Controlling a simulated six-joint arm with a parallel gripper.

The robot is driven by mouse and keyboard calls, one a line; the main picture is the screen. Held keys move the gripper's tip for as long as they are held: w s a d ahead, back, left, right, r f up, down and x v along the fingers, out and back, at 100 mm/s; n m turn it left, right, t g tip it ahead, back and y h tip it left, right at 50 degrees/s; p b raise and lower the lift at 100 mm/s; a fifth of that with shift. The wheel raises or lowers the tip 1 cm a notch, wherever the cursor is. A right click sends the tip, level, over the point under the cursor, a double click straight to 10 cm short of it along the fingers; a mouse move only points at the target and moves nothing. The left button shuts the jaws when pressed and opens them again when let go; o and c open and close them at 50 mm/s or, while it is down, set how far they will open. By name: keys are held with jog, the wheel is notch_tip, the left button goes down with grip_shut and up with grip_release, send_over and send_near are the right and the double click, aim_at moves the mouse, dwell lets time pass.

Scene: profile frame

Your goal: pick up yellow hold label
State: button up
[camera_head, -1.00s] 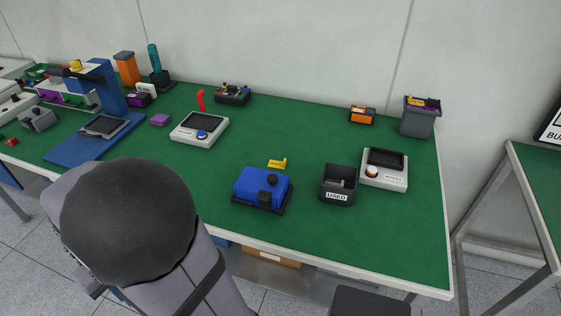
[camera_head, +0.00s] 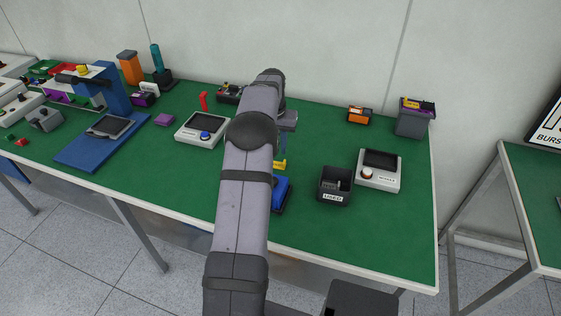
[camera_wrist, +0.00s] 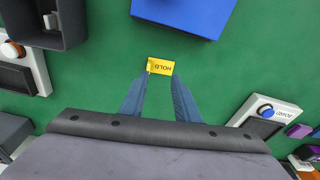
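The yellow label (camera_wrist: 162,66), printed HOLD, lies near the blue device (camera_wrist: 182,14) in the wrist view. In the head view the label (camera_head: 280,164) shows as a small yellow piece beside my arm, partly hidden. My gripper (camera_wrist: 161,77) is open, with its two fingers apart and pointing at the label. The fingertips appear at the label's two near corners in the wrist view; I cannot tell whether they touch it. In the head view my arm hides much of the blue device (camera_head: 281,194).
A dark bin marked USED (camera_head: 335,184) and a white device with an orange-red knob (camera_head: 379,170) stand to the right. A white device with a blue knob (camera_head: 201,131) is at the left. Green table (camera_head: 390,235) is clear at the front right.

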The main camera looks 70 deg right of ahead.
aim_at(284, 162)
jog(key=shift+s+d+f+p, duration=0.35)
jog(key=shift+f+p, duration=0.15)
jog(key=shift+f, duration=0.7)
jog(key=shift+s+d+f+p, duration=0.35)
jog(key=shift+f+p, duration=0.2)
jog(key=shift+f, duration=0.7)
jog(key=shift+s+d+f+p, duration=0.35)
jog(key=shift+f+p, duration=0.15)
jog(key=shift+f, duration=0.7)
grip_shut()
